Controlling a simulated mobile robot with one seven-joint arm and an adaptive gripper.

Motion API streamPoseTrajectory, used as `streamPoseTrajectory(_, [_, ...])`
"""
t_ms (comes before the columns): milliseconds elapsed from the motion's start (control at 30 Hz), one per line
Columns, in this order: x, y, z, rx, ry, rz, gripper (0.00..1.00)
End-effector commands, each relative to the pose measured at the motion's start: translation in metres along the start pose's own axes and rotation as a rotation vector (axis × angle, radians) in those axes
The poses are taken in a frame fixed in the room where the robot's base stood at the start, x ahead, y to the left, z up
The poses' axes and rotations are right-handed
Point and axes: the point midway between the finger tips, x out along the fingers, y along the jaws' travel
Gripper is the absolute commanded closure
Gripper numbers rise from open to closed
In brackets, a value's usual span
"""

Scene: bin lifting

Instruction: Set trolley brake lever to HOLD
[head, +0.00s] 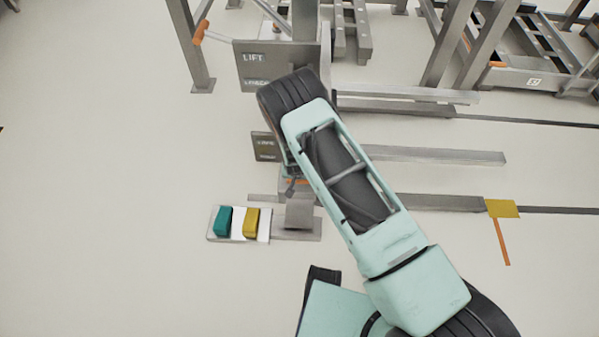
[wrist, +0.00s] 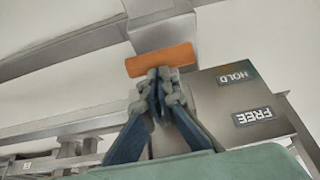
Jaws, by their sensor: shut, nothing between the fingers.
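The brake lever's orange handle (wrist: 162,60) lies crosswise just beyond my fingertips in the wrist view. A small part of orange (head: 298,181) shows below my arm in the head view. My gripper (wrist: 160,76) is shut and empty, its tips at the handle's near edge; whether they touch it I cannot tell. A grey plate (wrist: 238,100) with HOLD and FREE labels stands to the right of the fingers. The handle is level with or slightly beyond the HOLD label. In the head view this plate (head: 264,147) is partly hidden by my arm.
A LIFT plate (head: 275,67) with another orange-ended lever (head: 201,32) stands behind. A low grey base (head: 210,237) carries a teal block (head: 224,221) and a yellow block (head: 251,222). Steel rails (head: 430,157) run right. Floor at left is clear.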

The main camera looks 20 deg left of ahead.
Motion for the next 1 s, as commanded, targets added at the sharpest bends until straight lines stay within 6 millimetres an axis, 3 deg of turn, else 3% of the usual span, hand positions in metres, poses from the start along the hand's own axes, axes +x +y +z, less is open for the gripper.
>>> streamPoseTrajectory(33, [0.004, -0.001, 0.014, -0.007, 0.019, 0.003, 1.0])
streamPoseTrajectory(67, [0.005, -0.001, 0.016, -0.008, 0.043, 0.003, 1.0])
streamPoseTrajectory(600, [0.032, 0.0, 0.026, -0.002, 0.052, 0.002, 1.0])
streamPoseTrajectory(1000, [0.04, 0.0, 0.027, -0.001, 0.057, 0.001, 1.0])
